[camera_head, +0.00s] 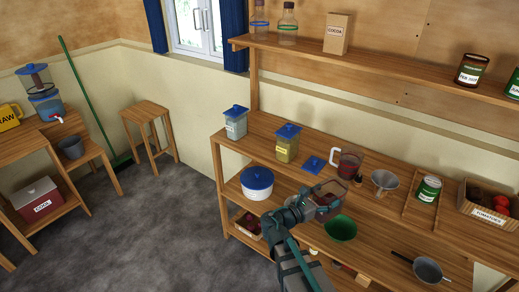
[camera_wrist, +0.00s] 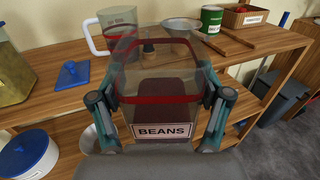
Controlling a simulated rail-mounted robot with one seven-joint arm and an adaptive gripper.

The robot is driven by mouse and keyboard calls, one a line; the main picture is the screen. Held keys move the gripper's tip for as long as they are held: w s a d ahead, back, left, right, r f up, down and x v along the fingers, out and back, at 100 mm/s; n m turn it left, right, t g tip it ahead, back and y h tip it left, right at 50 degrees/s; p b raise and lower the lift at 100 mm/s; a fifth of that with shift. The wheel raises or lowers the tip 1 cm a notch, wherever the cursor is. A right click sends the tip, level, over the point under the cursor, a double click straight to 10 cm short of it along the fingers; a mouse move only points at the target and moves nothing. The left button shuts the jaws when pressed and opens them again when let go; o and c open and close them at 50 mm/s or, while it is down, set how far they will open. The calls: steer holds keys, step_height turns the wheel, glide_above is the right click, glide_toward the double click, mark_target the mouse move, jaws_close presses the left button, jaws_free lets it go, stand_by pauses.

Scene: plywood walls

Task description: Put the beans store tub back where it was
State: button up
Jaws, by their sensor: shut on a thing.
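The beans store tub (camera_wrist: 165,133) is a clear square container with a red band, dark contents and a BEANS label. Its top is open, with no lid on it. My gripper (camera_wrist: 160,98) is shut on the tub, one finger on each side. In the head view the tub (camera_head: 329,200) is held in front of the counter's edge, partly hidden by my gripper. A loose blue lid (camera_head: 313,164) lies on the counter, and it also shows in the wrist view (camera_wrist: 72,74).
On the counter (camera_head: 262,133) stand a blue-lidded tub (camera_head: 236,123), a yellow-filled tub (camera_head: 287,146), a jug with dark contents (camera_head: 346,163), a funnel (camera_head: 384,181) and a green tin (camera_head: 429,189). A white pot (camera_head: 257,184) and green bowl (camera_head: 341,229) are lower down.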

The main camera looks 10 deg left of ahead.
steer(key=w+a+r+n+t+y+b, duration=0.15)
steer(key=w+a+r+b, duration=0.25)
steer(key=w+a, duration=1)
steer(key=w+a+r+n+t+y+b, duration=0.15)
steer(key=w+a+r+b, duration=0.25)
steer(key=w+a, duration=1)
steer(key=w+d+r+n+t+y+p, duration=0.1)
steer(key=w+d+y, duration=0.1)
steer(key=w, duration=1)
step_height(320, 180, down, 9)
steer(key=p, duration=0.2)
steer(key=shift+s+f+p, duration=0.15)
steer(key=shift+f+p, duration=0.05)
steer(key=shift+p, duration=0.1)
steer(key=shift+a+f, duration=0.1)
steer(key=shift+a, duration=0.05)
steer(key=o, duration=1.7)
steer(key=b+v, duration=0.3)
steer(key=v, duration=0.9)
